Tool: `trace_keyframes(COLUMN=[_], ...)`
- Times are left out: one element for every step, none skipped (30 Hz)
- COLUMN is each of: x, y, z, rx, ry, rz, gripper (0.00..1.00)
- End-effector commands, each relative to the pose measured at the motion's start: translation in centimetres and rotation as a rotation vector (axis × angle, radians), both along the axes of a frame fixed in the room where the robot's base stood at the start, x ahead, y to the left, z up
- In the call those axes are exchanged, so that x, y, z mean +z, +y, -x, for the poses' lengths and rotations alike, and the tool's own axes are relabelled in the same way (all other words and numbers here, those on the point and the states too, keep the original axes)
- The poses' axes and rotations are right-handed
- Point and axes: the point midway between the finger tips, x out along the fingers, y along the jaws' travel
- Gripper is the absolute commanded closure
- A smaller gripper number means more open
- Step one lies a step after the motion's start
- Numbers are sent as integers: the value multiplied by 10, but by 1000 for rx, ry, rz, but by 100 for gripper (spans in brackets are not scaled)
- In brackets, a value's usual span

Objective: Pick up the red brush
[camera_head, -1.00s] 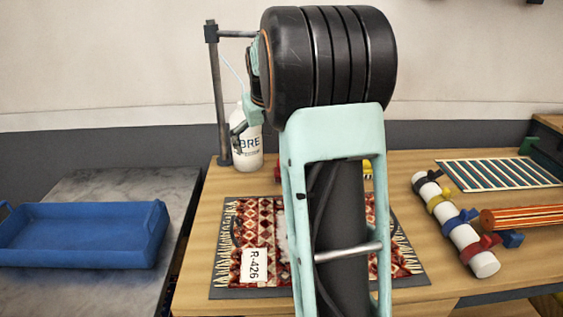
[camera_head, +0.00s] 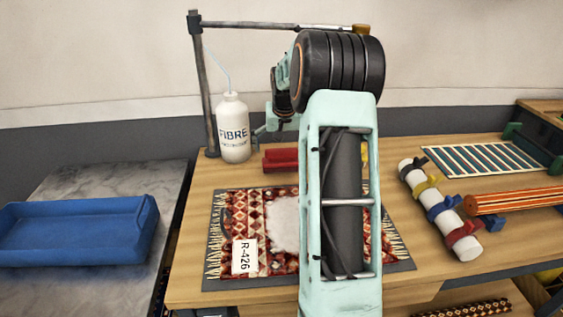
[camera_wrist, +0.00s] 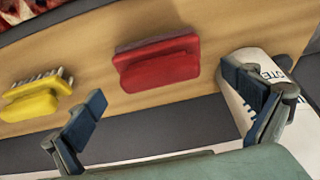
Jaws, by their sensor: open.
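The red brush (camera_head: 281,160) lies on the wooden table behind the rug, just right of the white bottle. In the wrist view the red brush (camera_wrist: 155,62) lies ahead of and between my open fingers, apart from both. My gripper (camera_wrist: 165,118) is open and empty, with its blue-grey fingertips wide apart. In the head view my arm hides most of the gripper (camera_head: 268,128), which is near the bottle and above the brush's area. The yellow brush (camera_wrist: 32,100) lies left of the red one.
The white FIBRE bottle (camera_head: 233,130) stands close beside my right finger in the wrist view. A dark post (camera_head: 204,90) rises behind it. The patterned rug (camera_head: 245,212) with its R-426 tag lies in front. A blue tray (camera_head: 70,250) sits at left, a strapped white roll (camera_head: 437,208) at right.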

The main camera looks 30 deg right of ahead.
Motion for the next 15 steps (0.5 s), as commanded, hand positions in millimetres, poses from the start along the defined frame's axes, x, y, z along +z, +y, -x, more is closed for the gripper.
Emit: trace_keyframes(x=[-7,-10,-16,-20,-24,-29,-33,-35,-39,-41,-42,-43,-43,-43,-43], y=[-2,-3,-4,-5,-6,-7,-8,-9,-9,-10,-10,-10,-10,-10,-10], z=[-2,-4,-6,-8,-9,-11,-13,-14,-16,-17,-17,-18,-18,-18,-18], rx=[-1,-1,0,0,1,1,1,1,0,0,0,0,0,0,0], ry=[2,2,1,2,2,3,2,2,0,0,0,0,0,0,-1], rz=[-2,-2,-2,-2,-2,-2,-2,-1,-1,-1,-1,-1,-1,-1,0], gripper=[0,0,0,0,0,0,0,0,0,0,0,0,0,0,0])
